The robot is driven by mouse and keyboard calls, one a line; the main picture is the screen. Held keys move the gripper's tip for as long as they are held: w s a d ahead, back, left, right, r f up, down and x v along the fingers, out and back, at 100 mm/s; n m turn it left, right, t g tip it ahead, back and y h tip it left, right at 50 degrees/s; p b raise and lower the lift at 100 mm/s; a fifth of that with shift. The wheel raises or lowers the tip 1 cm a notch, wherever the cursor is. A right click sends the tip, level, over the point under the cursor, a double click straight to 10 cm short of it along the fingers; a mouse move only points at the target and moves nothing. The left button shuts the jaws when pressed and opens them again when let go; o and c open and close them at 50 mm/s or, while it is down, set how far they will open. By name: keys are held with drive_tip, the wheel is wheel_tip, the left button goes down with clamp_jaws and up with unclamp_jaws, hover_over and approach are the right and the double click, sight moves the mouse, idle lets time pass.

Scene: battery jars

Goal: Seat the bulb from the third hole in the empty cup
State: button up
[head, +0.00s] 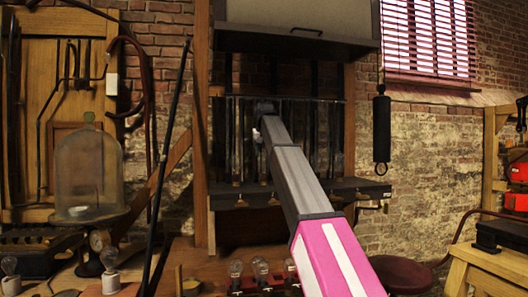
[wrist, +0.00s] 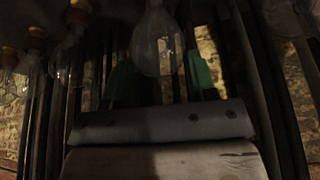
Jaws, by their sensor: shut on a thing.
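A clear glass bulb (wrist: 157,45) sits between the two greenish fingers of my gripper (wrist: 160,75) in the wrist view. My gripper is shut on it; the bulb's upper end is cut off by the frame. In the head view my gripper (head: 264,118) is at the dark upright rods of the rack, with a small pale spot beside it. Several bulbs, including one (head: 236,270), stand in a dark reddish holder at the bottom. I cannot tell the third hole or the empty cup.
Other bulbs with orange-yellow bases (wrist: 75,14) are close at the upper left of the wrist view. A dark shelf (head: 335,188) with brass fittings crosses below my gripper. A glass dome (head: 87,168) stands left, and a dark cylinder (head: 381,128) hangs right.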

drive_tip(key=shift+f, duration=0.5)
idle(0.6)
drive_tip(key=o, duration=1.1)
drive_tip(key=v, duration=1)
drive_tip(key=shift+s+r, duration=0.15)
drive_tip(key=shift+r, duration=0.2)
